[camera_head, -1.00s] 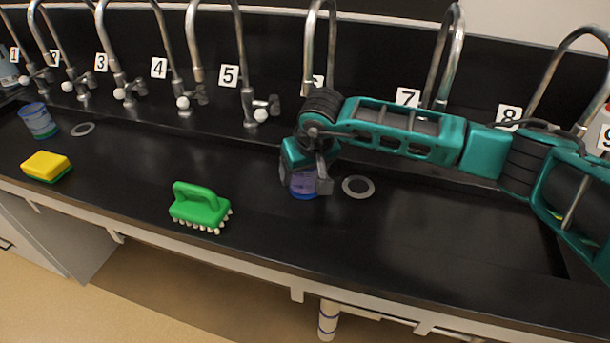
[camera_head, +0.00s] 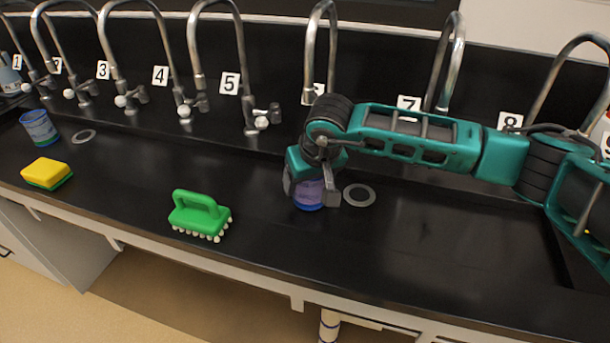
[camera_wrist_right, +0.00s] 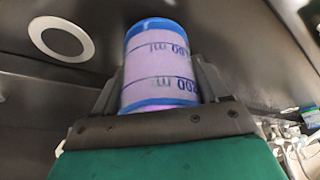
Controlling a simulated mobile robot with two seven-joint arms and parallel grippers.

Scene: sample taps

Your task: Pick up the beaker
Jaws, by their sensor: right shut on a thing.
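A beaker (camera_head: 308,196) with a blue rim and a purplish body is between the fingers of my right gripper (camera_head: 311,188), left of the grey drain ring. The wrist view shows the beaker (camera_wrist_right: 160,68) with dark volume marks, appearing upside down, and the right gripper's (camera_wrist_right: 160,88) dark fingers shut on its two sides. The gripper hides its upper part in the head view. I cannot tell whether its base touches the counter. My left gripper is not in view.
A second blue beaker (camera_head: 39,127) stands at the far left of the black counter (camera_head: 270,240). A yellow and green sponge (camera_head: 46,172) and a green brush (camera_head: 200,214) lie nearer. Numbered taps (camera_head: 246,100) line the back. A drain ring (camera_head: 359,195) lies flat beside the held beaker.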

